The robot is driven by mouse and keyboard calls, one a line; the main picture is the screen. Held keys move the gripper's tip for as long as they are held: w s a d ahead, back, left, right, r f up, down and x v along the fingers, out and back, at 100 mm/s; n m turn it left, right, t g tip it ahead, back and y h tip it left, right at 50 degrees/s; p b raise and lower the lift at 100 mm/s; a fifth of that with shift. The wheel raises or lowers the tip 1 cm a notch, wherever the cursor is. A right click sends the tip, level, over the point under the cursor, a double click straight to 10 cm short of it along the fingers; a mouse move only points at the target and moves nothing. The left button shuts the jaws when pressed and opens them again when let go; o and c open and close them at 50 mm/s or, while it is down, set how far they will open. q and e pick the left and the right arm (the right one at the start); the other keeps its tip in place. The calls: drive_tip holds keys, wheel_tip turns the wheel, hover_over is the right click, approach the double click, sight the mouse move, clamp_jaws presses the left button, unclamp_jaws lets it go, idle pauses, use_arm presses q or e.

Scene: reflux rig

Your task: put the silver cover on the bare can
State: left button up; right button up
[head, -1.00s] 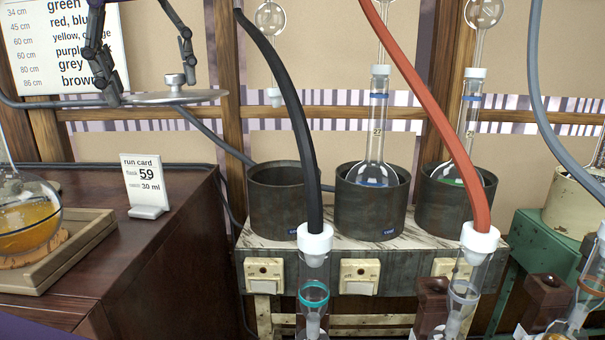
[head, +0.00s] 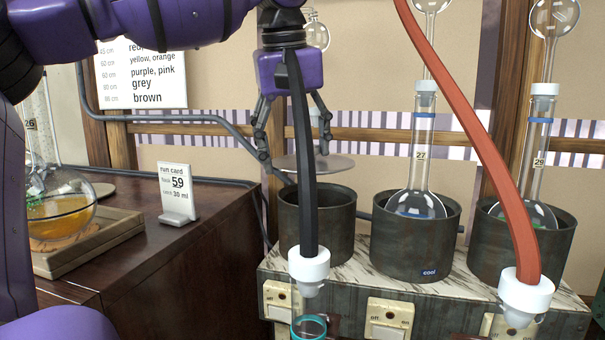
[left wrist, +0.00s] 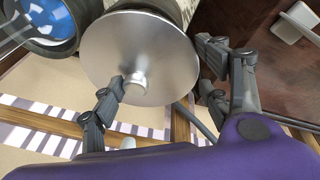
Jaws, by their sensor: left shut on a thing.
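The silver cover (head: 338,162), a flat disc with a knob, hangs level from my left gripper (head: 292,145). In the left wrist view the cover (left wrist: 150,50) lies between the fingers of my left gripper (left wrist: 160,68), one finger beside its knob; the exact contact is unclear. The bare can (head: 330,225) is the dark, leftmost can on the bench and has no flask in it. The cover is a little above its rim, apart from it. In the left wrist view the can's side (left wrist: 180,10) shows past the cover's upper edge. My right gripper is out of view.
A black hose (head: 302,170) crosses in front of the bare can and gripper. Two other cans hold flasks (head: 420,170) to the right, behind a red hose (head: 470,140). A run card (head: 176,192) and an orange-filled flask (head: 60,215) stand on the left cabinet.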

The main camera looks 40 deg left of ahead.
sight(300, 162)
use_arm(q)
drive_tip(key=shift+w+d+f, duration=0.2)
drive_tip(key=shift+w+f, duration=0.2)
drive_tip(key=shift+f, duration=0.05)
drive_tip(key=shift+s+d+x, duration=0.1)
drive_tip(key=shift+s+x, duration=0.05)
drive_tip(key=shift+x, duration=0.65)
drive_tip(key=shift+s+d+x, duration=0.1)
drive_tip(key=shift+s+x, duration=0.05)
drive_tip(key=shift+x, duration=0.6)
drive_tip(key=shift+d+f, duration=0.1)
drive_tip(key=shift+f, duration=0.25)
drive_tip(key=shift+f, duration=0.35)
drive_tip(key=o, duration=1.2)
drive_tip(key=shift+r, duration=0.3)
drive_tip(key=v, duration=1.2)
drive_tip(key=shift+r, duration=0.3)
